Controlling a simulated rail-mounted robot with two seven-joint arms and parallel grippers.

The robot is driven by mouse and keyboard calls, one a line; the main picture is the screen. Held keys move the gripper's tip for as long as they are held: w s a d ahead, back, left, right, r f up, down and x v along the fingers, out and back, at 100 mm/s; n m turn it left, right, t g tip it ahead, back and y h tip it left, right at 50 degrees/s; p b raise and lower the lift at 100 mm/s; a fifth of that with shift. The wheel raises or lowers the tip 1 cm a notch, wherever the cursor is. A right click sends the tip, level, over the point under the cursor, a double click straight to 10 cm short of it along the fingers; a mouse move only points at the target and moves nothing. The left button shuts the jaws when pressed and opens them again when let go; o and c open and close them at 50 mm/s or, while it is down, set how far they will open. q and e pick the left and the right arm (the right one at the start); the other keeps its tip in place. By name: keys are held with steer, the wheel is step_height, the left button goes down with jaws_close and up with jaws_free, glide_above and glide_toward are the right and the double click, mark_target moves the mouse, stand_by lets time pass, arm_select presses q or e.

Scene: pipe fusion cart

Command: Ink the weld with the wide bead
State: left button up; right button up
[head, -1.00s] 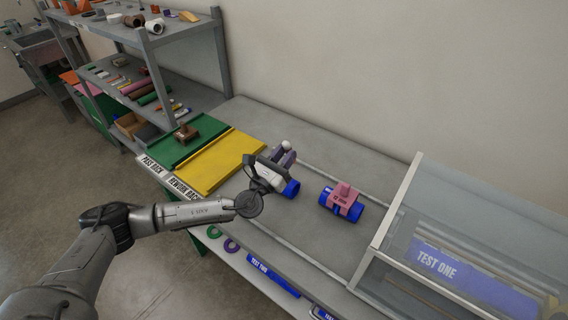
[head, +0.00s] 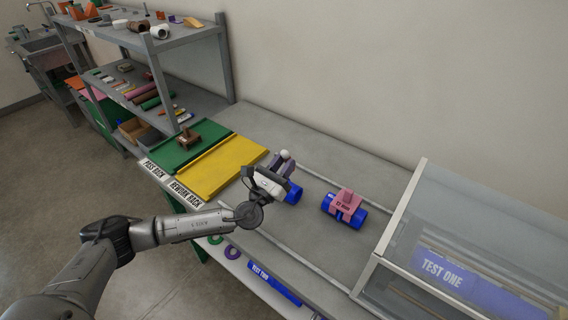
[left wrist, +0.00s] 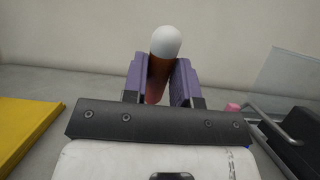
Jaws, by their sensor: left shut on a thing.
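My left gripper (head: 279,166) is shut on a slim brown-red marker (left wrist: 159,72) with a rounded white end (left wrist: 166,41). The purple finger pads hold it upright, white end up; its lower end is hidden. In the head view the gripper hangs over the grey bench at a short blue pipe piece (head: 294,192), which it partly hides. I cannot tell whether the marker touches that pipe. A second blue pipe piece (head: 357,217) lies to the right with a pink saddle-like block (head: 344,203) on it. I cannot make out the weld beads. My right gripper is out of view.
A yellow rework rack (head: 222,167) and a green pass rack (head: 172,155) lie left of the gripper, with a brown stamp-like block (head: 188,139) on the green one. A clear-walled test box (head: 395,225) stands at the right.

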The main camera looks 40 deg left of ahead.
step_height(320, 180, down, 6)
steer(key=b, duration=0.5)
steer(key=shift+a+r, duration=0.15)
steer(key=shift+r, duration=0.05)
stand_by(0.6)
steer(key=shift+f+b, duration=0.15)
steer(key=shift+b, duration=0.15)
stand_by(0.5)
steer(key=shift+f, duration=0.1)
stand_by(0.5)
stand_by(0.4)
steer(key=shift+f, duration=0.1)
stand_by(0.7)
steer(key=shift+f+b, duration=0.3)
steer(key=shift+b, duration=0.15)
